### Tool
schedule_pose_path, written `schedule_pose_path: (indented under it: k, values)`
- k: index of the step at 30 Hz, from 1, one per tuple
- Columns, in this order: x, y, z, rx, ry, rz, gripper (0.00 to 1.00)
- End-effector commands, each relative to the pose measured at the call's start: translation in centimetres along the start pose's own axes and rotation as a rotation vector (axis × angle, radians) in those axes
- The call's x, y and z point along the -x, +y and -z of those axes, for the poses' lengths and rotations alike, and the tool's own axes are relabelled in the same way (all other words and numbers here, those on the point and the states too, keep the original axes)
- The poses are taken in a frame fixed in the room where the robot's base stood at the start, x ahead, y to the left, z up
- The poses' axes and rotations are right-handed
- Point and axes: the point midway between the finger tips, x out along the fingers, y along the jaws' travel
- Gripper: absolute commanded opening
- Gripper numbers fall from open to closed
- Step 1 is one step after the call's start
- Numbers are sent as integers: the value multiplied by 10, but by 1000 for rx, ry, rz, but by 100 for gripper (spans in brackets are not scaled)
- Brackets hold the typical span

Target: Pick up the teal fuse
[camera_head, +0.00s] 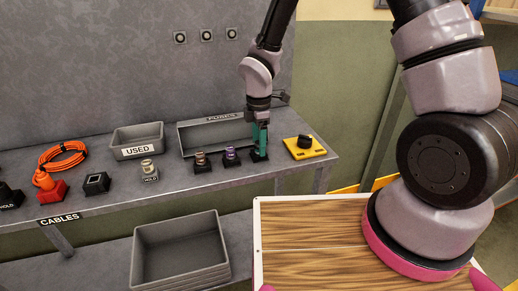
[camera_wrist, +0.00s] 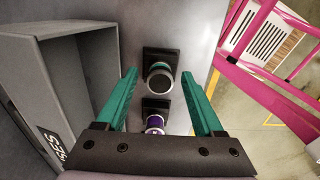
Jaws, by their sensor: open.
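The teal fuse (camera_wrist: 159,81), with a dark round cap and a thin teal band, stands in a black square holder (camera_wrist: 162,59) in the wrist view. My gripper (camera_wrist: 159,74) is open, its two teal fingers on either side of the fuse in the picture, with gaps visible on both sides. In the head view my gripper (camera_head: 260,140) points down over the rightmost black holder (camera_head: 259,156). Its fingers hide most of the fuse there, so I cannot tell how far down they reach beside it.
A purple fuse (camera_head: 231,153) and a brown one (camera_head: 201,158) stand to the left. A grey fuses bin (camera_head: 182,138) is behind, and a yellow block with a black knob (camera_head: 304,153) is close on the right. A used bin (camera_head: 137,151) is farther left.

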Motion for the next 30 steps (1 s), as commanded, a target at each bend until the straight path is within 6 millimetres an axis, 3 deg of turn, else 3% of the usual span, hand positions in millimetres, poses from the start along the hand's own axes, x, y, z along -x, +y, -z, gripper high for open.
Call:
schedule_pose_path:
  k: [9, 12, 15, 24, 30]
  values:
    - [-6, 0, 0, -1, 0, -1, 69]
    - [-6, 0, 0, -1, 0, -1, 31]
    - [-6, 0, 0, -1, 0, -1, 0]
    - [-4, 0, 0, -2, 0, -1, 0]
    - [25, 1, -1, -4, 1, -5, 0]
